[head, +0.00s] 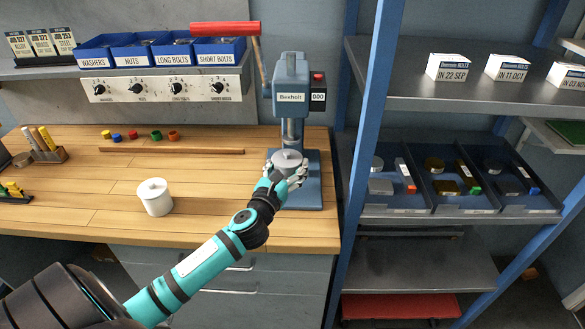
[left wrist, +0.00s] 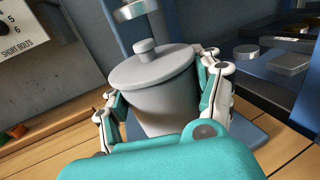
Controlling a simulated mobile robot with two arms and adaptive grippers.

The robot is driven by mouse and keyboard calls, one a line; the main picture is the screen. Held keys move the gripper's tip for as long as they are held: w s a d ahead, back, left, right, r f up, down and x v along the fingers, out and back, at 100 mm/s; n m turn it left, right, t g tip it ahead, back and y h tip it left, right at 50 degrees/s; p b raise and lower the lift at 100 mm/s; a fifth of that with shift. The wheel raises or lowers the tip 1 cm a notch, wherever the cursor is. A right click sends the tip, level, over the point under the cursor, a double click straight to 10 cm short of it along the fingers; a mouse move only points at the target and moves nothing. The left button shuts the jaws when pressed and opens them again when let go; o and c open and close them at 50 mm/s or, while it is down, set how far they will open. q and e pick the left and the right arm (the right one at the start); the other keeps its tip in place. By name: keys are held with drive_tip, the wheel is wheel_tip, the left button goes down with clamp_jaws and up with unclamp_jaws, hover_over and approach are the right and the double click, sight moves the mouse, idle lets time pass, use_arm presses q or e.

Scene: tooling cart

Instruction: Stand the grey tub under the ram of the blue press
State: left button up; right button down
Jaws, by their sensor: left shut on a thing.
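The blue press (head: 291,90) stands at the right end of the wooden bench, with its ram (head: 292,130) above a flat blue base (head: 310,195). My left gripper (head: 288,172) is at the press base, shut on the grey tub (head: 287,158). In the left wrist view the grey tub (left wrist: 155,90) is upright with its knobbed lid on, with a finger on either side. The ram (left wrist: 134,10) shows just above and beyond the lid knob. I cannot tell whether the tub touches the base. My right gripper is not in view.
A wooden strip (head: 170,151) and several small coloured pieces lie further back. A red press handle (head: 225,28) juts out above. A blue-framed shelf (head: 450,90) stands close on the right.

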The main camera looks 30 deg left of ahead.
use_arm(q)
drive_tip(key=x, duration=0.2)
drive_tip(key=shift+w+a+f, duration=0.1)
drive_tip(key=shift+w+a, duration=0.05)
drive_tip(key=shift+w, duration=0.15)
drive_tip(key=shift+w+f, duration=0.15)
drive_tip(key=shift+w, duration=0.05)
wheel_tip(320, 180, down, 3)
drive_tip(key=shift+f+b, duration=0.2)
drive_tip(key=shift+b, duration=0.15)
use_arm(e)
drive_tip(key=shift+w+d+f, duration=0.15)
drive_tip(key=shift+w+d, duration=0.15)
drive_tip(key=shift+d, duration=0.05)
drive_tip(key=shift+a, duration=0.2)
use_arm(q)
drive_tip(key=shift+f, duration=0.15)
drive_tip(key=o, duration=1.2)
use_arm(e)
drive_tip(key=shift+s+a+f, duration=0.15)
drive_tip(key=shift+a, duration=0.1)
